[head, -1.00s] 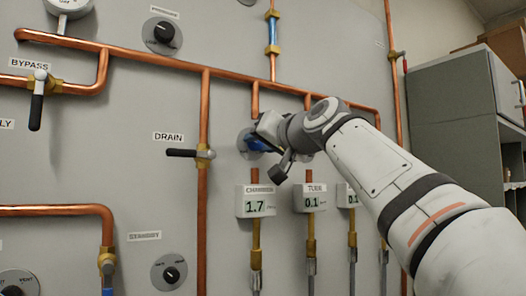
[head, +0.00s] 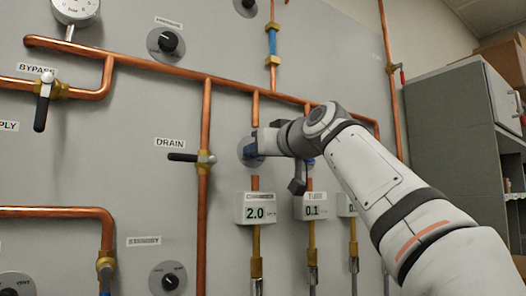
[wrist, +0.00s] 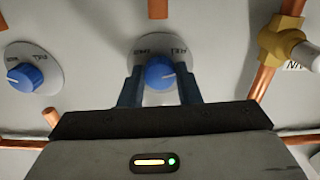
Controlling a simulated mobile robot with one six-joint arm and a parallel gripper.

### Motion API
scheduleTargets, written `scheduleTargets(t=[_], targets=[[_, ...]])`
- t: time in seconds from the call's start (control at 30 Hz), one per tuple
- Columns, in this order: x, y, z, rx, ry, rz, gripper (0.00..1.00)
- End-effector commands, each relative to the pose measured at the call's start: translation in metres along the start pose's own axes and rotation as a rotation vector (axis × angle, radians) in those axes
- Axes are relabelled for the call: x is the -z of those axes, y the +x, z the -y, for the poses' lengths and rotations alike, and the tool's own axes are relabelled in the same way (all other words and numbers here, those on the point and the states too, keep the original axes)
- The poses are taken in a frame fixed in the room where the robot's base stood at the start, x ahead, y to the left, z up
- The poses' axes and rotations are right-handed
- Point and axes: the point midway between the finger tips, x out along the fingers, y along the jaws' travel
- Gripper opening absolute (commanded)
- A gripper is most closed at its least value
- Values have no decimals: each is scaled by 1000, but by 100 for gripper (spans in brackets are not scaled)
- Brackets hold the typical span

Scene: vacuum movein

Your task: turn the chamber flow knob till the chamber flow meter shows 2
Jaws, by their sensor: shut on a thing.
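The chamber flow knob (wrist: 159,73) is blue and sits on a round pale plate on the panel. In the wrist view my gripper (wrist: 160,85) has one finger on each side of it and is shut on it. In the head view my gripper (head: 258,146) is at the knob's plate (head: 246,152) and hides most of the knob. The chamber flow meter (head: 255,208) is a white box below the knob, and its display reads 2.0. Part of its label is hard to read.
The tube meter (head: 312,206) reads 0.1, and another meter at its right is partly hidden by my arm. A second blue knob (wrist: 25,77) is at the left in the wrist view. Copper pipes and the drain valve handle (head: 184,157) are nearby.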

Motion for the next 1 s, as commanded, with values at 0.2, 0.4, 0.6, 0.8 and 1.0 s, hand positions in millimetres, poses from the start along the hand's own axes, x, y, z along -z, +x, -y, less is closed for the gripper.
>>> scheduleTargets(t=[0.2, 0.4, 0.6, 0.8, 1.0], targets=[[-6, 3, -1, 2, 0, 14, 8], [-6, 3, -1, 2, 1, 13, 35], [-4, 2, -1, 1, 0, 7, 52], [-2, 1, -1, 0, 0, 5, 52], [-3, -15, -1, -2, 0, 2, 52]])
